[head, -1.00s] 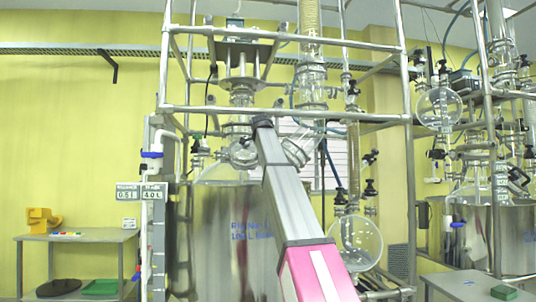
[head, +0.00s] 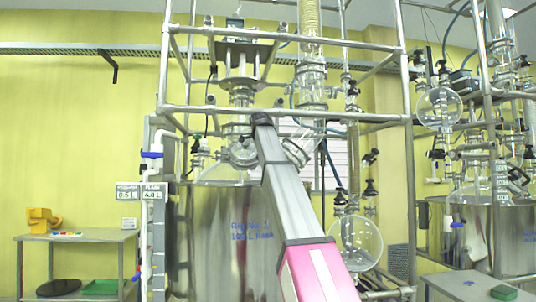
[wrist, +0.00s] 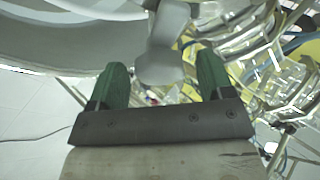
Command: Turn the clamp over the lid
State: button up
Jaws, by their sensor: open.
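My gripper (wrist: 162,62) shows in the wrist view as two green fingers, spread open. A pale grey rounded piece (wrist: 166,40) stands between and beyond the fingertips; I cannot tell whether it is the clamp or whether a finger touches it. In the head view my arm reaches up to the reactor's glass lid (head: 215,175), which sits on the steel vessel (head: 210,225). The arm hides part of the lid, and the fingers cannot be made out there. No clamp can be told apart for certain in the head view.
A steel frame (head: 290,112) surrounds the reactor, with a glass column (head: 311,75) beside the arm's end. A round flask (head: 356,243) hangs at the lower right. A side table (head: 75,237) with a yellow object (head: 42,219) stands at the left. Glass tubing crowds the lid.

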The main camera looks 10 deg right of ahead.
jog(key=v, duration=0.9)
jog(key=shift+s+r, duration=0.2)
